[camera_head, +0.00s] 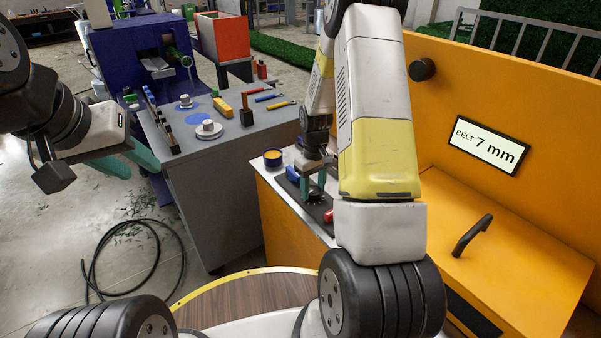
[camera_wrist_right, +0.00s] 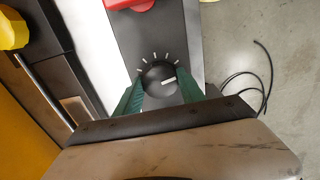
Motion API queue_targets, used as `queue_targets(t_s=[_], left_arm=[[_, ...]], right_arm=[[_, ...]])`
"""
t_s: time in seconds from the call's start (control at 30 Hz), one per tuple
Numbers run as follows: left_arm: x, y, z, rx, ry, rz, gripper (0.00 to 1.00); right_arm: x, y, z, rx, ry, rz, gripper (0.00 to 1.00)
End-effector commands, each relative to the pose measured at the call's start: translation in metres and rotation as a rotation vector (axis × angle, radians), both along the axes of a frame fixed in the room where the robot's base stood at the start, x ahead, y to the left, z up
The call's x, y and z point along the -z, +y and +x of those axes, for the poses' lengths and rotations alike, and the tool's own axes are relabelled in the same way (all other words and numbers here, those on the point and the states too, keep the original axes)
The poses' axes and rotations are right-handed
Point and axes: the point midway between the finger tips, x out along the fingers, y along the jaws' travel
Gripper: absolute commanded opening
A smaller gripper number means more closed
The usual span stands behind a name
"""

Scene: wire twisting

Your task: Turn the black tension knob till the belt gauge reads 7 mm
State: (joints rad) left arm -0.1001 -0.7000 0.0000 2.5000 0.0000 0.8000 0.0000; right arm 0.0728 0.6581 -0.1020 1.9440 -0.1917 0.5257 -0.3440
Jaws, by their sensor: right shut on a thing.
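The belt gauge (camera_head: 489,146) on the orange panel reads 7 mm. The black tension knob (camera_wrist_right: 158,75) sits on a dark control plate with white tick marks around its upper side. Its white pointer line points to the right in the right wrist view. My right gripper (camera_wrist_right: 161,88) is shut on the knob, one green finger on each side. In the head view the right gripper (camera_head: 313,188) reaches down to the plate, and the knob is partly hidden by the fingers. My left gripper (camera_head: 140,165) is open and empty, left of the grey bench.
A red part (camera_wrist_right: 128,4) lies above the knob on the same plate. A yellow-topped round container (camera_head: 273,157) stands beside the plate. The grey bench (camera_head: 215,165) holds tools and small parts. A black handle (camera_head: 472,236) stands on the orange cover. A black cable (camera_head: 135,258) lies on the floor.

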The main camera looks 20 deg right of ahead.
Motion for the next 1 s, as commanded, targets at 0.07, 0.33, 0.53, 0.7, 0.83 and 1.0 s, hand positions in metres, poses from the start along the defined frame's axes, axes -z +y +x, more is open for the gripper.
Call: queue_targets(t_s=[0.07, 0.33, 0.53, 0.7, 0.83, 1.0], left_arm=[[0.0000, 0.0000, 0.0000, 0.000, 0.000, 0.000, 0.36], [0.0000, 0.0000, 0.0000, 0.000, 0.000, 0.000, 0.36], [0.0000, 0.0000, 0.0000, 0.000, 0.000, 0.000, 0.36], [0.0000, 0.0000, 0.0000, 0.000, 0.000, 0.000, 0.36], [0.0000, 0.0000, 0.0000, 0.000, 0.000, 0.000, 0.36], [0.0000, 0.0000, 0.0000, 0.000, 0.000, 0.000, 0.36]], right_arm=[[-0.0009, -0.0003, 0.0011, 0.049, -0.003, -0.001, 0.06], [-0.0010, -0.0001, 0.0011, 0.166, -0.003, 0.000, 0.06], [-0.0010, -0.0006, 0.0011, 0.201, -0.003, 0.000, 0.06], [-0.0010, -0.0007, 0.0011, 0.207, -0.003, 0.000, 0.06], [-0.0010, -0.0007, 0.0011, 0.207, -0.003, 0.000, 0.06], [-0.0010, -0.0006, 0.0011, 0.206, -0.003, 0.000, 0.56]])
